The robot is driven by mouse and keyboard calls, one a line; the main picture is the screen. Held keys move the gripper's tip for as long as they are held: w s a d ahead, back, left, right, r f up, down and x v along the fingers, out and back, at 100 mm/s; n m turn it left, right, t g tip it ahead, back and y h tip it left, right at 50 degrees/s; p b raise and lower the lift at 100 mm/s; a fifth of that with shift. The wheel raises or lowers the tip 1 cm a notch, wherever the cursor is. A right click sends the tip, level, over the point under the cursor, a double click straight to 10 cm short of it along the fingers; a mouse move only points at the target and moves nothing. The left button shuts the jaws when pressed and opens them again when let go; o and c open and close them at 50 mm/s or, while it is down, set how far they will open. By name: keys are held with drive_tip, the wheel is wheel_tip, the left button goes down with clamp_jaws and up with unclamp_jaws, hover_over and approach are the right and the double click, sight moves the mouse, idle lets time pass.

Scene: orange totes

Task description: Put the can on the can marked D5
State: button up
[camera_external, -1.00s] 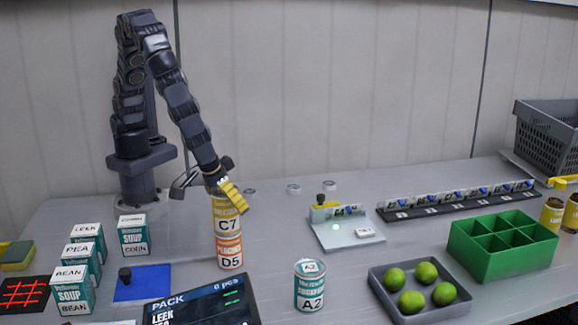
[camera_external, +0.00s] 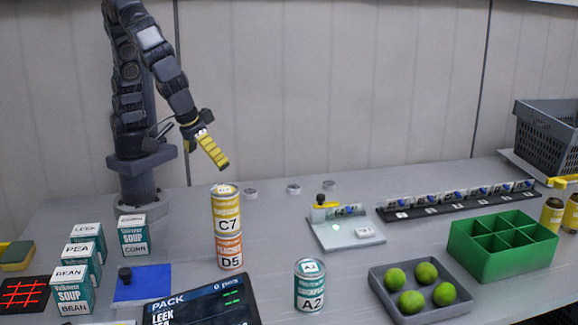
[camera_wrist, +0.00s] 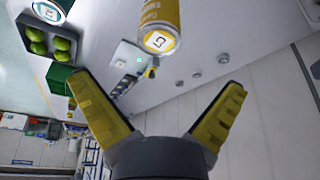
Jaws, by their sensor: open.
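A yellow can marked C7 (camera_external: 226,212) stands upright on top of an orange can marked D5 (camera_external: 230,251), forming a stack on the table. The top of the yellow can also shows in the wrist view (camera_wrist: 159,41), ahead of the fingers and apart from them. My gripper (camera_external: 213,152) is above the stack in the external view, clear of it. Its yellow fingers are spread and empty in the wrist view (camera_wrist: 160,100). A teal can marked A2 (camera_external: 310,287) stands by itself on the table to the right of the stack.
Soup boxes (camera_external: 72,290) stand at the left, near a blue mat (camera_external: 155,284). A dark display (camera_external: 203,305) is in front of the stack. A grey tray with limes (camera_external: 385,292) and a green divided box (camera_external: 490,262) are at the right.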

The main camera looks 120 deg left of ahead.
drive_tip(key=s+a+r+m+g+h, duration=0.1)
drive_tip(key=s+a+r+m, duration=0.25)
drive_tip(key=s, duration=0.25)
drive_tip(key=s+a+r+m+g+h, duration=0.1)
drive_tip(key=s+a+r+m, duration=0.15)
drive_tip(key=s+a, duration=0.35)
drive_tip(key=s+f+m+g+h, duration=0.1)
drive_tip(key=s+m+h, duration=0.1)
drive_tip(key=s+m, duration=0.6)
drive_tip(key=s, duration=0.5)
drive_tip(key=shift+s+d, duration=0.25)
drive_tip(key=shift+s, duration=0.1)
